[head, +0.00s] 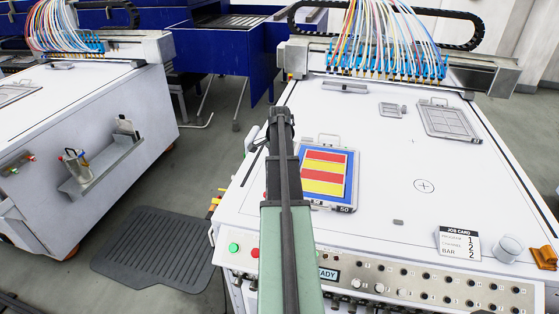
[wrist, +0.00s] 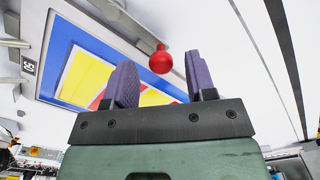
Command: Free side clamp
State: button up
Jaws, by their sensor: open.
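In the wrist view, a red ball knob (wrist: 160,60) on a metal side clamp (wrist: 127,16) stands beside a blue-bordered panel. My gripper (wrist: 160,80) is open, and the knob shows in the gap between its two purple-grey fingers. Whether the fingers touch the knob, I cannot tell. The panel (wrist: 70,60) lies behind the left finger and also shows in the head view (head: 349,172), with red and yellow stripes, flat on the white table. In the head view my arm covers the clamp area, and the fingers cannot be made out.
The white table (head: 380,130) is mostly clear right of the panel. A grey framed plate (head: 447,119), a job card (head: 459,242) and a white cylinder (head: 507,248) stand on it. A gantry with blue nozzles (head: 390,67) spans the back. A second table (head: 70,95) stands left.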

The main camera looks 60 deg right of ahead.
notch_tip(320, 180, up, 10)
jog(key=p, duration=0.9)
jog(key=a+n, duration=1)
jog(key=a, duration=1.7)
jog(key=w+a+n, duration=0.1)
jog(key=a+n, duration=1)
jog(key=a, duration=1.6)
jog(key=shift+w+a, duration=0.2)
jog(key=shift+w, duration=0.05)
